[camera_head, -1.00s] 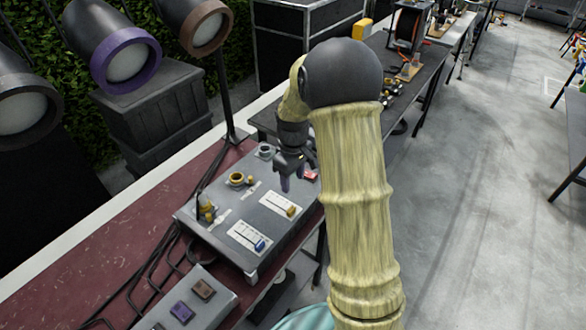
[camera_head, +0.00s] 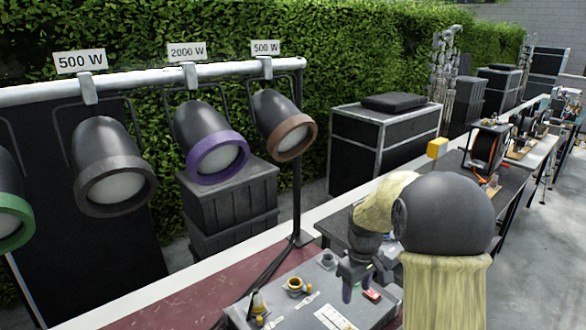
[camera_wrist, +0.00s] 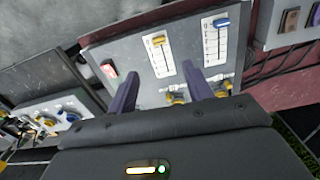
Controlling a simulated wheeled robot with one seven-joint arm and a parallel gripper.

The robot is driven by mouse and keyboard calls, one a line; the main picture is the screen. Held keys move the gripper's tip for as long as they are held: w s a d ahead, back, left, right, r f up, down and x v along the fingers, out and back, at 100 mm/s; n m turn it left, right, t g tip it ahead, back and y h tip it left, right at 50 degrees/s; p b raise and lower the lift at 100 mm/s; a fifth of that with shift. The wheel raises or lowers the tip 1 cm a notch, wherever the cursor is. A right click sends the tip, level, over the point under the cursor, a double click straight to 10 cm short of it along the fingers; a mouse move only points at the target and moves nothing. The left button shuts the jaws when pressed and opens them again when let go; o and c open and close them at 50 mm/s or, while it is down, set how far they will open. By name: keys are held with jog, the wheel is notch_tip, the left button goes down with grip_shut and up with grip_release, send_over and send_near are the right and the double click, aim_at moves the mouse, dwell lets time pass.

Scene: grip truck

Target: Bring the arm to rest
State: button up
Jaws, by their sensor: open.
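My gripper (camera_head: 358,288) hangs from my arm over the far part of a grey control box (camera_head: 278,318). In the wrist view its two purple fingers (camera_wrist: 158,82) are spread apart with nothing held between them. Beyond the fingers, the box (camera_wrist: 118,48) shows a slider with a yellow knob (camera_wrist: 157,41), a slider with a blue knob (camera_wrist: 221,23) and a red switch (camera_wrist: 109,69). The fingers appear apart from these controls. My arm hides the right part of the box in the head view.
Several stage lamps, one with a purple rim (camera_head: 218,158) and one with a brown rim (camera_head: 291,138), hang from a pipe behind the box. A black case (camera_head: 352,138) stands behind. Tables with cable reels (camera_head: 487,150) run away to the right, beside open floor.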

jog(key=s+a+m+t, duration=0.1)
jog(key=s+a+m, duration=0.1)
jog(key=s, duration=0.6)
jog(key=s+a+m+t, duration=0.1)
jog(key=s+m, duration=0.3)
jog(key=s, duration=0.5)
jog(key=shift+s+a+m, duration=0.25)
jog(key=shift+a+m, duration=0.05)
jog(key=shift+a, duration=0.15)
dwell(0.7)
